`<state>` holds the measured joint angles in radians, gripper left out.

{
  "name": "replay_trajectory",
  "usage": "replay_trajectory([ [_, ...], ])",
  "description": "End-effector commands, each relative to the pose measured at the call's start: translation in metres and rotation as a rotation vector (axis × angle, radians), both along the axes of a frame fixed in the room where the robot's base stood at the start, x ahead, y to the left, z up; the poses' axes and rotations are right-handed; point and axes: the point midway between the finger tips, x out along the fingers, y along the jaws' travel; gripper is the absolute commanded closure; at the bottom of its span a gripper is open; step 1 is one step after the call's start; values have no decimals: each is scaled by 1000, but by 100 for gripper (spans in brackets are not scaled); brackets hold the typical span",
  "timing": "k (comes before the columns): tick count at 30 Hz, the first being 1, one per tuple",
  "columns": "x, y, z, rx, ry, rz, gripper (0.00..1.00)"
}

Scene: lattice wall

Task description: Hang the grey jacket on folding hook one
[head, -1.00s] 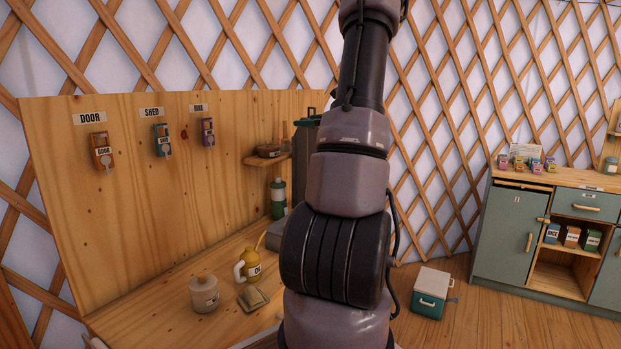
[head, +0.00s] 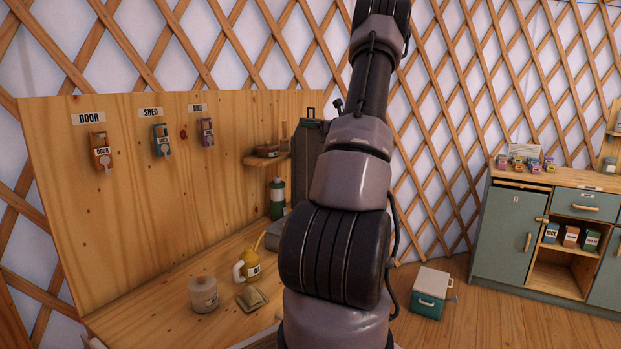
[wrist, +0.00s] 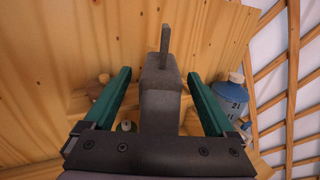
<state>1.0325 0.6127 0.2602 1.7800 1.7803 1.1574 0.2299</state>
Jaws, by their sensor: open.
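My gripper (wrist: 165,100) shows in the wrist view, its two green fingers spread wide apart. A grey block with a thin upright prong (wrist: 163,70) sits between the fingers; I cannot tell whether it is part of my gripper or a separate thing. In the head view my gripper is not to be made out behind my arm. A tall dark grey thing (head: 309,150) with a loop-like top stands partly hidden behind my arm; I cannot tell whether it is the grey jacket. No folding hook marked one can be made out.
A wooden board carries key holders labelled DOOR (head: 101,152), SHED (head: 161,141) and BIKE (head: 207,132). A cool box (head: 431,293) and cabinet (head: 509,235) stand right.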

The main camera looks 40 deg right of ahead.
Motion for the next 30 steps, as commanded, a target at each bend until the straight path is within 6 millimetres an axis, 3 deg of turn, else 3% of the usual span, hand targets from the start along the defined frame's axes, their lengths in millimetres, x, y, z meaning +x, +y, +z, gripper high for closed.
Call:
replay_trajectory([
  [3, 11, 1, 0, -1, 0, 2, 10],
  [10, 12, 1, 0, -1, 1, 1, 10],
  [11, 12, 1, 0, -1, 1, 1, 18],
  [17, 12, 0, 0, -1, 1, 1, 94],
  [18, 12, 0, 0, -1, 1, 1, 100],
  [30, 11, 0, 3, -2, -2, 1, 100],
])
